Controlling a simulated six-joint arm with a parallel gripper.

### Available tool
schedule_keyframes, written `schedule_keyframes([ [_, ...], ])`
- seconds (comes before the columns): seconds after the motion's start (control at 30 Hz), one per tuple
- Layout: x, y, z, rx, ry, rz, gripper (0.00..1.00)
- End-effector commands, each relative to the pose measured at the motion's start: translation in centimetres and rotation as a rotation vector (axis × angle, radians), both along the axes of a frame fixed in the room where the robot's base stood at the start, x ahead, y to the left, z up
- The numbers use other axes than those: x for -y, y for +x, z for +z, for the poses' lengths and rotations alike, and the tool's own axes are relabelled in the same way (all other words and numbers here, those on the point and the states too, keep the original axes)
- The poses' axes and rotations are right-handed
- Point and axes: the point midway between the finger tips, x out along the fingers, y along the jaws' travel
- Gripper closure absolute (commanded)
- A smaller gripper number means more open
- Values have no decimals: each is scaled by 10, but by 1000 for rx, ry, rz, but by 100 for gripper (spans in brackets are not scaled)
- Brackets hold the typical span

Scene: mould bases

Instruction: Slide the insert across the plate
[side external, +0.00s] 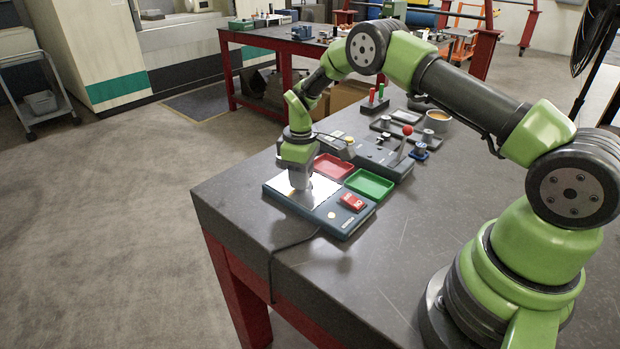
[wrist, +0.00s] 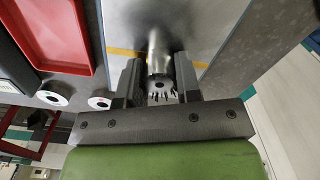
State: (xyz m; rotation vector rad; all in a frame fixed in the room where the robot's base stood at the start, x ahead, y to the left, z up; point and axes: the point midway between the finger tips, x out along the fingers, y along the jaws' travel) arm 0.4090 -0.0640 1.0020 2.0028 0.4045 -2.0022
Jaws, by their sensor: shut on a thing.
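My gripper (side external: 300,178) points down over the shiny metal plate (side external: 322,188), which is set in a blue-grey base unit (side external: 345,226). In the wrist view my gripper (wrist: 159,82) is shut on the insert (wrist: 158,50), a grey metal cylinder with a toothed near end. The plate (wrist: 195,22) lies beyond it, with a yellow line across it on both sides of the insert. The insert cannot be told apart from my gripper in the side view. Whether its far end touches the plate is hard to tell.
A red tray (side external: 333,166) and a green tray (side external: 370,185) sit beside the plate. A red switch (side external: 352,202) is on the base unit. A red-knobbed lever (side external: 407,131) and several small parts stand farther back. The front table corner is clear except for a cable (side external: 290,245).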

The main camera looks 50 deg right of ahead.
Motion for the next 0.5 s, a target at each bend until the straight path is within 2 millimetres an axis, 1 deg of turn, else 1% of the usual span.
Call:
schedule_keyframes([
  [0.03, 0, 6, -1, 3, -1, 1, 97],
  [0.2, 0, 18, -1, 0, -1, 2, 97],
  [0.5, 0, 27, 0, -1, 0, 0, 97],
])
